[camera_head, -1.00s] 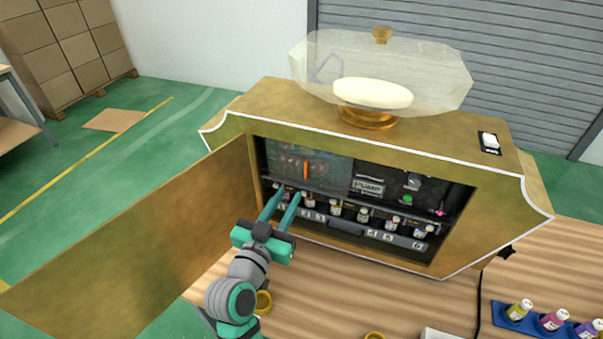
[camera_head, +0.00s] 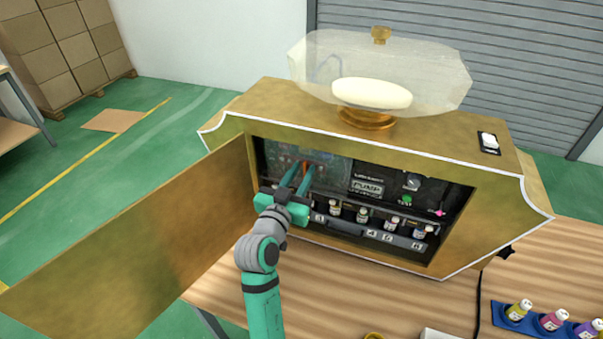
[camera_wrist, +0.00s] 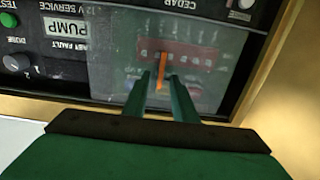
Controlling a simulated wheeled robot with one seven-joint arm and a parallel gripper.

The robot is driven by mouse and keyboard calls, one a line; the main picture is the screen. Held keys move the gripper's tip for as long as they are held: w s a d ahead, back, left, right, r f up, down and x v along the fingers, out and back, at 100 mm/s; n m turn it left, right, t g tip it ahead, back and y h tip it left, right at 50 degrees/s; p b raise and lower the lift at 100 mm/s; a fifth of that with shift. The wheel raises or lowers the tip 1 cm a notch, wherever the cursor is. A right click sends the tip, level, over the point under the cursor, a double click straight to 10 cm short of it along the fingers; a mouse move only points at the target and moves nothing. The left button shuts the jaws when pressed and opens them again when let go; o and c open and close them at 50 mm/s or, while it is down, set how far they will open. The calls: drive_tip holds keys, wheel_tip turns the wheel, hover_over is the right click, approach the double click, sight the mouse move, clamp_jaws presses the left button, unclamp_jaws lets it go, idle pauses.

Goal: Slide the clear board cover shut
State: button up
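The clear board cover (camera_head: 335,168) is a see-through panel inside the open gold cabinet, at the left of its interior. Behind it a red circuit board (camera_wrist: 205,53) shows in the wrist view. An upright orange handle (camera_wrist: 162,66) stands out in front of the cover. My gripper (camera_head: 301,165) reaches into the cabinet at this handle. In the wrist view my gripper (camera_wrist: 161,77) is open, with one teal finger on each side of the orange handle. Gaps seem to show between fingers and handle; contact is unclear. My gripper hides the cover's lower left part in the head view.
The cabinet's gold door (camera_head: 150,240) stands open at the left. A row of small bottles (camera_head: 363,213) sits below the cover in the cabinet. Control panel (camera_head: 390,187) is right of the cover. The wooden table (camera_head: 350,290) in front is mostly clear.

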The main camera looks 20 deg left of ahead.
clamp_jaws()
drive_tip(key=shift+d, duration=0.15)
idle(0.6)
drive_tip(key=shift+a, duration=0.2)
idle(0.4)
